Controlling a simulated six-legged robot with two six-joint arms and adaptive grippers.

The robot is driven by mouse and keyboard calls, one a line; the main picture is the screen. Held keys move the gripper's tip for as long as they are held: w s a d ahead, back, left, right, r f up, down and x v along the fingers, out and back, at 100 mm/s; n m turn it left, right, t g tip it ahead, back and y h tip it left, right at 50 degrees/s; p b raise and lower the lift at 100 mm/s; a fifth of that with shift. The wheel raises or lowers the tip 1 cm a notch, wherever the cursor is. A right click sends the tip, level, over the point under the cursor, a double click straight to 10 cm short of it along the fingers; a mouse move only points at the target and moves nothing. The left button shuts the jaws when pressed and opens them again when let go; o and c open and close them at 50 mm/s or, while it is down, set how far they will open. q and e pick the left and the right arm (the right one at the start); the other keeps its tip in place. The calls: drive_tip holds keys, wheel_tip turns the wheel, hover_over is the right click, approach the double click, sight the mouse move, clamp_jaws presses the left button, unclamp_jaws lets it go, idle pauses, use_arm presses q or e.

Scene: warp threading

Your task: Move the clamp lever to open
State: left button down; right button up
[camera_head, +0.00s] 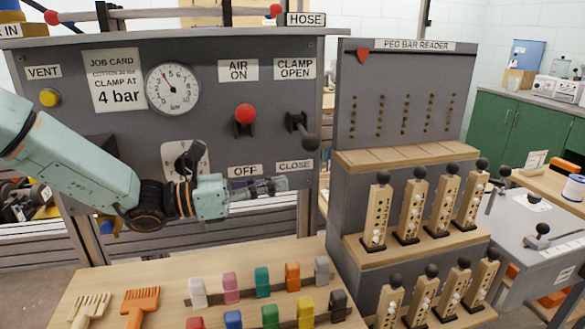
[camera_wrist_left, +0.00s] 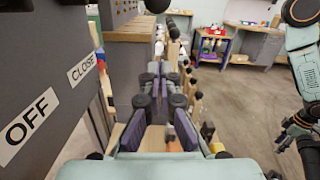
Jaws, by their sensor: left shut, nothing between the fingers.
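The clamp lever (camera_head: 303,130) is a black lever with a round knob on the grey panel, between the CLAMP OPEN label (camera_head: 295,69) above and the CLOSE label (camera_head: 295,167) below. Its knob hangs down and to the right, towards CLOSE. My left gripper (camera_head: 282,185) is shut and empty, pointing right in front of the panel, just below the CLOSE label and apart from the lever. In the left wrist view its fingers (camera_wrist_left: 154,88) stretch ahead, with the panel to the left. The lever is not clear there.
The red-knobbed air lever (camera_head: 245,115) is left of the clamp lever. The gauge (camera_head: 173,88) sits farther left. The peg bar rack (camera_head: 405,100) stands close on the right, with several wooden bars. Coloured blocks and combs lie on the wooden table (camera_head: 240,290) below.

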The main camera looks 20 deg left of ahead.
sight(309, 141)
use_arm(q)
drive_tip(key=w+d+r, duration=0.1)
drive_tip(key=r, duration=0.1)
drive_tip(key=w+d+r, duration=0.1)
drive_tip(key=d+r, duration=0.1)
drive_tip(key=shift+w+d+b, duration=0.15)
drive_tip(key=shift+w+b, duration=0.25)
drive_tip(key=r+n+p, duration=0.1)
drive_tip(key=p, duration=0.1)
drive_tip(key=r+n+p, duration=0.2)
drive_tip(key=p, duration=0.1)
drive_tip(key=shift+s+d+r, duration=0.1)
drive_tip(key=shift+s+d, duration=0.05)
drive_tip(key=shift+s, duration=0.25)
drive_tip(key=shift+r+p, duration=0.55)
drive_tip(key=shift+r, duration=0.05)
drive_tip(key=shift+f, duration=0.2)
